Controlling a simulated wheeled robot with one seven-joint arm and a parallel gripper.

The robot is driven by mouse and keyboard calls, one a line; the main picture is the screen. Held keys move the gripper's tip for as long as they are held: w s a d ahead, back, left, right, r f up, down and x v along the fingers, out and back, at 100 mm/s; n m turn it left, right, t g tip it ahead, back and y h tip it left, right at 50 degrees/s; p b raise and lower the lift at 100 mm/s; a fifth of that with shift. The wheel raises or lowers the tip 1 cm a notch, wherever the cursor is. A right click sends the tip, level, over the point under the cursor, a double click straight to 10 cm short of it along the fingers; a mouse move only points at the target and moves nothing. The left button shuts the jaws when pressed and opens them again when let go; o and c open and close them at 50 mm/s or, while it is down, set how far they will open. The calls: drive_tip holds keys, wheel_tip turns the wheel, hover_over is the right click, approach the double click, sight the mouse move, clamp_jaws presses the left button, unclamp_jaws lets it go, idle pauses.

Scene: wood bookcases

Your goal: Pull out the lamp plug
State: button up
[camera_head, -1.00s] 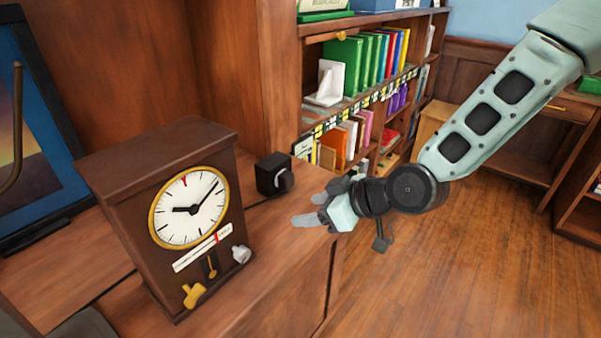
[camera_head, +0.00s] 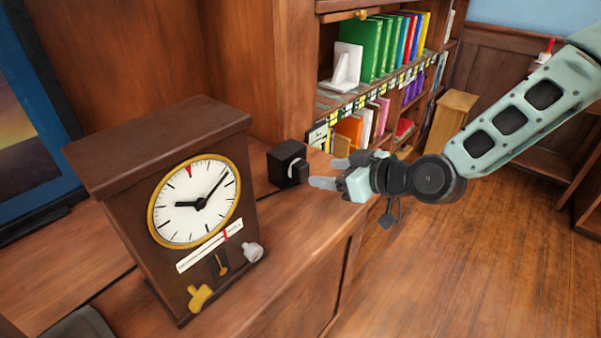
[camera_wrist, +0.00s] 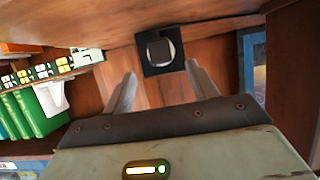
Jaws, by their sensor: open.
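A small black box (camera_head: 284,158) stands on the wooden cabinet top, right of the clock. A grey-white round piece (camera_head: 299,171), which looks like the plug, sits on its face towards my gripper. In the wrist view the black box (camera_wrist: 150,68) is at top centre, with the grey round plug (camera_wrist: 160,50) in its middle. My gripper (camera_head: 331,173) is open and empty, just right of the box with its fingers pointing at it. In the wrist view my gripper's fingers (camera_wrist: 160,75) spread to either side below the plug, apart from it. No lamp or cord is recognisable.
A brown clock (camera_head: 170,200) with knobs stands close on the left. A bookcase (camera_head: 345,105) with books and a white bookend (camera_head: 347,68) is behind. A framed picture (camera_head: 30,140) is at far left. The wooden floor (camera_head: 450,260) at right is open.

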sight(306, 171)
drive_tip(key=b+x, duration=0.2)
drive_tip(key=x, duration=0.5)
drive_tip(key=shift+w+f+b, duration=0.1)
drive_tip(key=shift+b, duration=0.25)
idle(0.9)
clamp_jaws()
drive_tip(key=shift+s+d, duration=0.9)
drive_tip(key=shift+d, duration=0.25)
drive_tip(key=shift+s+d, duration=0.9)
drive_tip(key=shift+d, duration=0.25)
drive_tip(key=shift+p, duration=0.3)
